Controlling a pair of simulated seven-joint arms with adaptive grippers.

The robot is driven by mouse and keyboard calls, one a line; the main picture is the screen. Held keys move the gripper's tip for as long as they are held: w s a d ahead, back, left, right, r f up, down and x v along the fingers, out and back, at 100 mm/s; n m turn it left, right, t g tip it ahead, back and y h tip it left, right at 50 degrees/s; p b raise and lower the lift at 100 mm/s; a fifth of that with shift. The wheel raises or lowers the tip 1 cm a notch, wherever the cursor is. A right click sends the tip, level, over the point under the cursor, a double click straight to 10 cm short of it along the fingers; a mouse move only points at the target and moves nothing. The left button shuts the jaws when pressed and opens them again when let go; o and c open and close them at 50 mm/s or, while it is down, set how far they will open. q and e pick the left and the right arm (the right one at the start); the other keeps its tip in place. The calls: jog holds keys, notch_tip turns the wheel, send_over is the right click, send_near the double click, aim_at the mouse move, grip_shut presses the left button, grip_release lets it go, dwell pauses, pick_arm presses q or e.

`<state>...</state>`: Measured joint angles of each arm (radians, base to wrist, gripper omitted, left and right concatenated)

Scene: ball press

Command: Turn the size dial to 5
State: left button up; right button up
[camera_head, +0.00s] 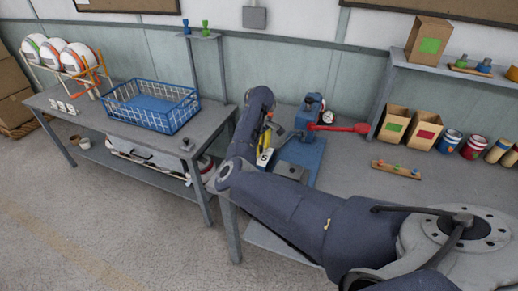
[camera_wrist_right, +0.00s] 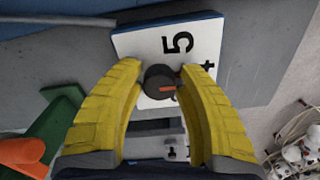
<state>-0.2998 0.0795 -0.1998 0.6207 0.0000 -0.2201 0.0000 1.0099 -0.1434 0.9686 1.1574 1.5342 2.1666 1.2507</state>
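The size dial is a round black knob (camera_wrist_right: 160,82) with an orange mark, on a white number plate (camera_wrist_right: 190,36). The plate shows a large 5 and a partly hidden 4; in the wrist view the mark lies roughly sideways. The right gripper's yellow fingers (camera_wrist_right: 160,76) close around the knob from both sides and appear to touch it. In the head view the right gripper (camera_head: 266,140) is at the blue press (camera_head: 305,155), beside the white plate (camera_head: 265,156); the knob is hidden there. The left gripper is not in view.
A red-handled lever (camera_head: 345,128) extends right from the press. A blue wire basket (camera_head: 152,105) stands on the left table. Cardboard boxes (camera_head: 393,124), cans (camera_head: 449,141) and a wooden strip with colored pegs (camera_head: 396,169) are on the right. Grey tabletop beside the strip is clear.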

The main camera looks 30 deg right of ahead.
grip_shut()
dwell(0.3)
jog(key=n, duration=0.6)
jog(key=shift+d, duration=0.1)
jog(key=n, duration=0.5)
jog(key=shift+w+n, duration=0.1)
jog(key=shift+n, duration=0.3)
jog(key=shift+d, duration=0.1)
jog(key=o, duration=0.5)
grip_release()
notch_tip(320, 180, up, 12)
dwell(0.6)
